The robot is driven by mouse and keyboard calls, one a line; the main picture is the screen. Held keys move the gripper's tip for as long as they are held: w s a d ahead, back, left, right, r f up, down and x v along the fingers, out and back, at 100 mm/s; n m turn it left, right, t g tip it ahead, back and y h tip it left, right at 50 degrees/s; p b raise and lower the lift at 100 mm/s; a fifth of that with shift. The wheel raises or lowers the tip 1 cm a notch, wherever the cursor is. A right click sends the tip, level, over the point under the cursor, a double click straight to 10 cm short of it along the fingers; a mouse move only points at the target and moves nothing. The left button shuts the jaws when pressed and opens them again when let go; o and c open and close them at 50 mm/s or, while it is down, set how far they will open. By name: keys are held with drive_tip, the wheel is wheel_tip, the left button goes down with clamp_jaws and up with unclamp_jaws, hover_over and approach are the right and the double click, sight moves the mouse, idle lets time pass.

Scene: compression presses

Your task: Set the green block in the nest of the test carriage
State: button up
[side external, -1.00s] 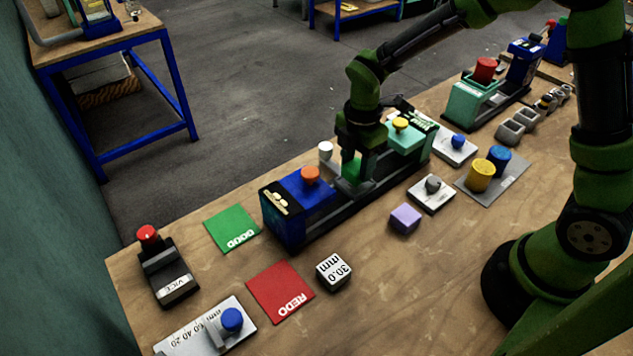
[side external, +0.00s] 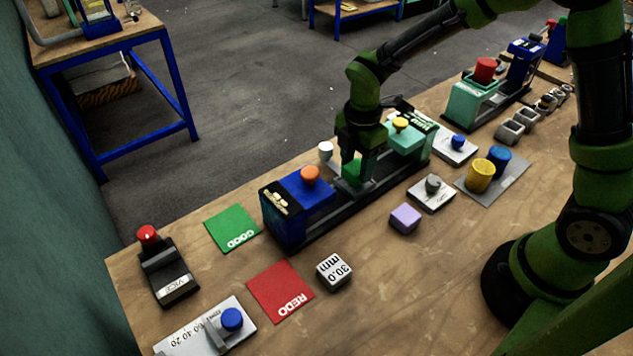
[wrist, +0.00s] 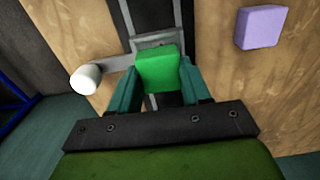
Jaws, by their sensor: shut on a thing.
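The green block (wrist: 158,70) sits between the two teal fingers of my gripper (wrist: 160,84) in the wrist view, and they are shut on it. In the side view my gripper (side external: 355,172) points down over the rail of the press, between its blue end (side external: 296,212) and its teal end (side external: 405,138). A grey carriage frame (wrist: 152,41) shows just beyond the block in the wrist view. The block is at or just over the carriage; I cannot tell whether it rests in the nest.
A white knob (wrist: 85,79) on a grey arm stands left of the carriage. A purple block (side external: 405,218) lies on the bench in front of the press.

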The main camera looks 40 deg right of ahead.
drive_tip(key=shift+f, duration=0.75)
idle(0.6)
drive_tip(key=o, duration=1.1)
